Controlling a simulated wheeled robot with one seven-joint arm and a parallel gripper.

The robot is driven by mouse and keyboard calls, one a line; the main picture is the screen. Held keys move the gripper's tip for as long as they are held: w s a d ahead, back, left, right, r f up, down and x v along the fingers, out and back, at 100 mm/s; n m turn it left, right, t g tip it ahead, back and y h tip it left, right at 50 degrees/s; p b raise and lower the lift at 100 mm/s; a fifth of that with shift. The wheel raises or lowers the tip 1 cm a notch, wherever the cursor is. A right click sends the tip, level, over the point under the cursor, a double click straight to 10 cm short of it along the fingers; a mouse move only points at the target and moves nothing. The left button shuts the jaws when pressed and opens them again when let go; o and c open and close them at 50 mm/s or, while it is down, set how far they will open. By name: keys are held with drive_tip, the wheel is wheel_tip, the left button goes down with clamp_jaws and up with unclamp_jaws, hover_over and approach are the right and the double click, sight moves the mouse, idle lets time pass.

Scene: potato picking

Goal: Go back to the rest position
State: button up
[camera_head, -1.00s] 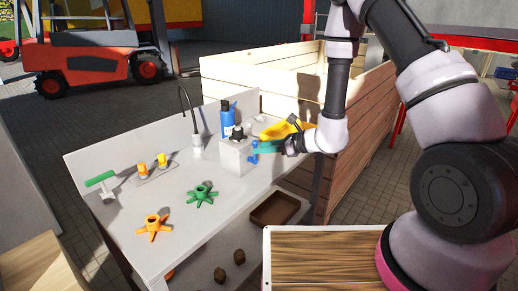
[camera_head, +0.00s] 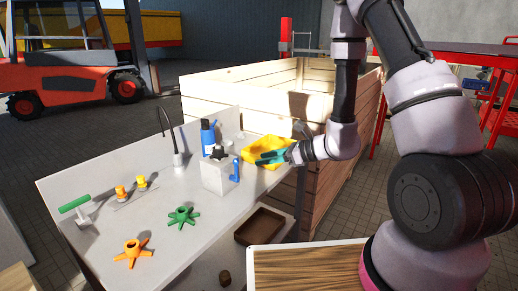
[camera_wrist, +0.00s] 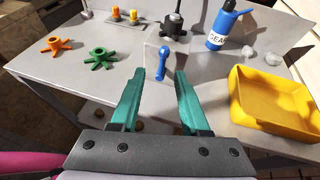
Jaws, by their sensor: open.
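My gripper (camera_head: 272,158) is open and empty, with two teal fingers; it also shows in the wrist view (camera_wrist: 160,88). In the head view it hangs over the right end of the workbench (camera_head: 150,221), in front of the yellow tray (camera_head: 256,143). In the wrist view a blue-handled item (camera_wrist: 163,62) shows beyond and between the fingertips, apart from them. The yellow tray (camera_wrist: 270,107) lies to the right of the fingers.
A grey block (camera_head: 216,177), a blue bottle (camera_head: 208,137), green (camera_head: 183,216) and orange (camera_head: 132,252) star-shaped parts and a green-handled tool (camera_head: 75,204) are on the bench. A wooden crate (camera_head: 335,180) stands behind it. A brown tray (camera_head: 262,226) and a potato (camera_head: 224,278) are on the lower shelf.

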drive_tip(key=s+d+r+n+g, duration=0.1)
drive_tip(key=s+r+n+g, duration=0.2)
drive_tip(key=s+r+n, duration=0.4)
drive_tip(key=s+r+n+g, duration=0.2)
drive_tip(key=r+n, duration=0.2)
drive_tip(key=r, duration=0.6)
drive_tip(key=s+d+r+n+t+h, duration=0.3)
drive_tip(key=s+d+r+h, duration=0.1)
drive_tip(key=d, duration=0.4)
drive_tip(key=s+d+r+n+t+h, duration=0.3)
drive_tip(key=d+r+h, duration=0.3)
drive_tip(key=d+r, duration=0.2)
drive_tip(key=shift+s+d+r+n, duration=0.35)
drive_tip(key=shift+s+d+n, duration=0.1)
drive_tip(key=shift+n, duration=0.35)
